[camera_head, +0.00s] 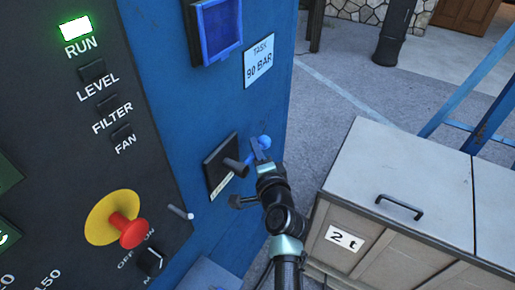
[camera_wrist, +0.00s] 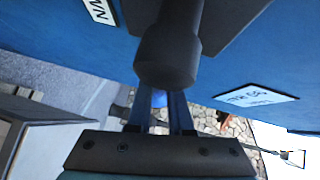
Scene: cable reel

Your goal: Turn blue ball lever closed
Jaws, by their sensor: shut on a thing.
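The blue ball lever has a blue ball (camera_head: 264,142) at the end of an arm. Its dark grey hub (camera_head: 237,167) stands out from a black plate (camera_head: 217,160) on the blue cabinet side. My gripper (camera_head: 258,150) is at the ball end, its fingers shut on the lever. In the wrist view the hub (camera_wrist: 165,60) looms in front of the fingers, and a bit of the blue ball (camera_wrist: 159,99) shows between them. The hub hides most of the grip, and I cannot read the lever's exact angle.
A black control panel with a red emergency button (camera_head: 126,231) is at the left. A "TASK 90 BAR" label (camera_head: 259,60) and a blue-framed window (camera_head: 217,28) are above the lever. A grey chest (camera_head: 400,165) marked "2 t" stands close at the right of my arm.

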